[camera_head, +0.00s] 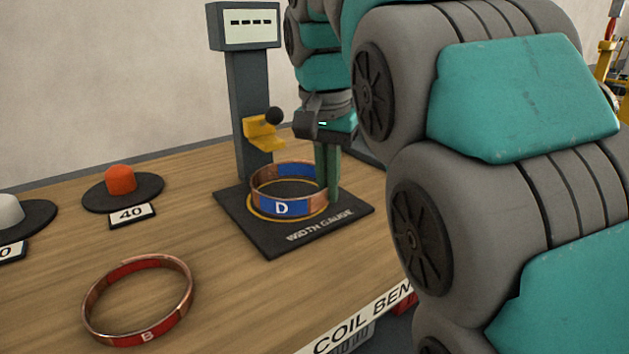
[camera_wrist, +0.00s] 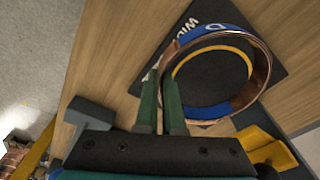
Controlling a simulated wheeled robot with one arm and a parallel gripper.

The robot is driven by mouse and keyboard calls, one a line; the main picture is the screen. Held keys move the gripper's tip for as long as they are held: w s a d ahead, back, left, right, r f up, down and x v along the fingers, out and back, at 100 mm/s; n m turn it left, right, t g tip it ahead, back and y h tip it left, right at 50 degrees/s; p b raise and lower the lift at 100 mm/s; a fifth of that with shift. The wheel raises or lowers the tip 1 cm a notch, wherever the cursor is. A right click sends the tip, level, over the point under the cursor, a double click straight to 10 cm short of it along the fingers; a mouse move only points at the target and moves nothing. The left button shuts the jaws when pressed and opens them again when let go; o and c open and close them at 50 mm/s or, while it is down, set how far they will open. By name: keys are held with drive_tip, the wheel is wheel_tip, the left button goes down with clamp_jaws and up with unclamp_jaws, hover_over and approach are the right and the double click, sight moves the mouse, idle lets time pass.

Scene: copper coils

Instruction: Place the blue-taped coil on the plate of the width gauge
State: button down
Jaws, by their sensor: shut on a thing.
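The blue-taped coil (camera_head: 262,205) is a copper ring with blue tape marked D. It is at the plate (camera_head: 345,214) of the width gauge, around or just above the yellow circle; I cannot tell whether it touches the plate. My gripper (camera_head: 330,196) is shut on the coil's right side in the head view. In the wrist view, the green fingers (camera_wrist: 172,82) pinch the coil's rim (camera_wrist: 262,80), and the yellow circle shows through the ring. The gauge (camera_head: 250,110) has a dark column, a blank-dashed display and a yellow jaw (camera_head: 262,134) above the plate.
A red-taped coil (camera_head: 92,321) marked B lies at the front left of the wooden bench (camera_head: 215,300). A dark disc with an orange knob (camera_head: 120,180) stands behind it by a 40 label. A white-knobbed disc (camera_head: 10,210) is at the far left.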

drive_tip(key=shift+w+a+f+p, duration=0.1)
drive_tip(key=shift+w+a+p, duration=0.05)
drive_tip(key=shift+w, duration=0.85)
drive_tip(key=shift+w+a+f+p, duration=0.1)
drive_tip(key=shift+w+a, duration=0.1)
drive_tip(key=shift+w, duration=0.8)
drive_tip(key=shift+w+a+p, duration=0.15)
drive_tip(key=shift+w, duration=0.85)
wheel_tip(320, 180, down, 2)
drive_tip(key=shift+s+f+b, duration=0.1)
drive_tip(key=shift+b, duration=0.45)
drive_tip(key=shift+f, duration=0.75)
drive_tip(key=c, duration=1)
unclamp_jaws()
drive_tip(key=shift+f, duration=0.1)
drive_tip(key=shift+c, duration=0.2)
